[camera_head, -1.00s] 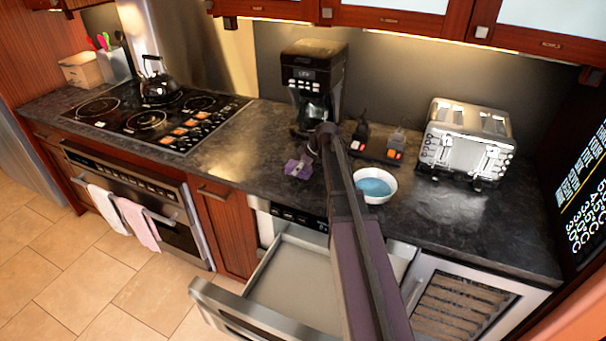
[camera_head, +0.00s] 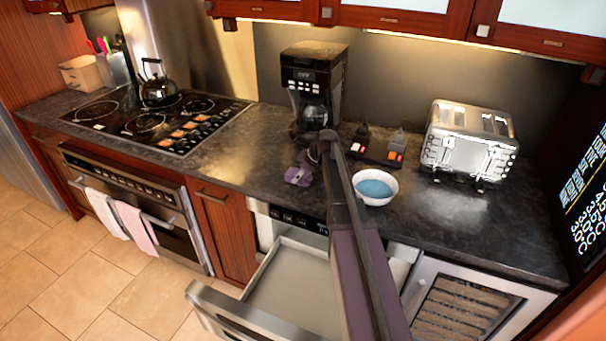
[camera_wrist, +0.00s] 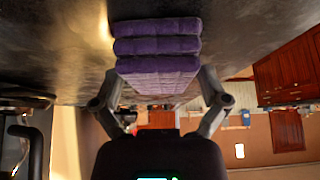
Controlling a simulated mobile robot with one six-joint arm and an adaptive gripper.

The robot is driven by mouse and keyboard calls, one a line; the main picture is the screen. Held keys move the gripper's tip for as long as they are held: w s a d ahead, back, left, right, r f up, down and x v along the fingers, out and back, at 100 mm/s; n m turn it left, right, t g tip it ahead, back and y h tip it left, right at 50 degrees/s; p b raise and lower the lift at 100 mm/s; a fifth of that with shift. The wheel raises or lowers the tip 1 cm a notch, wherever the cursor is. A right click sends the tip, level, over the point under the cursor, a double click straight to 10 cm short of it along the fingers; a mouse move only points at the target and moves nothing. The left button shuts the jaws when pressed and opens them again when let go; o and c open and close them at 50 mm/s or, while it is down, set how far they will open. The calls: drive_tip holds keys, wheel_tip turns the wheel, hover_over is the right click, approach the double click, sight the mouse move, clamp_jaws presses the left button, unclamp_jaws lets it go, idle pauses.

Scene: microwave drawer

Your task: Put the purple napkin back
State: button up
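The purple napkin (camera_head: 298,176) is a folded, layered bundle at the middle of the dark counter, in front of the coffee maker. In the wrist view the napkin (camera_wrist: 157,47) fills the upper middle, with the counter surface behind it. My gripper (camera_wrist: 160,80) has one finger along each side of the napkin, with the tips close to its edges. I cannot tell whether the fingers press on it. In the head view my gripper (camera_head: 306,167) is small and partly hidden by my arm. Whether the napkin rests on the counter or is just above it is unclear.
An open, empty-looking drawer (camera_head: 290,290) juts out below the counter. A white bowl with blue contents (camera_head: 375,187) stands right of the napkin. The coffee maker (camera_head: 313,90) is behind and the toaster (camera_head: 467,140) at right. The counter left of the napkin is clear up to the stove (camera_head: 160,120).

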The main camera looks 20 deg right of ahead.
sight(304, 174)
drive_tip(key=shift+r, duration=0.15)
idle(0.3)
drive_tip(key=p+v, duration=0.3)
drive_tip(key=shift+s+r+p, duration=0.1)
drive_tip(key=shift+r+p, duration=0.25)
drive_tip(key=shift+r, duration=0.05)
drive_tip(key=p+v, duration=0.7)
drive_tip(key=v, duration=0.1)
drive_tip(key=shift+d, duration=0.2)
drive_tip(key=shift+s, duration=0.1)
idle(0.3)
drive_tip(key=s+a+f+m+g+h, duration=0.1)
drive_tip(key=s+a+m, duration=0.3)
drive_tip(key=s+a, duration=0.5)
drive_tip(key=s+a+f+m+g+h, duration=0.1)
drive_tip(key=s+a+m+g+h, duration=0.2)
drive_tip(key=s+a, duration=0.7)
drive_tip(key=s+m, duration=0.2)
drive_tip(key=s, duration=0.1)
drive_tip(key=shift+a+f, duration=0.25)
drive_tip(key=shift+f, duration=0.05)
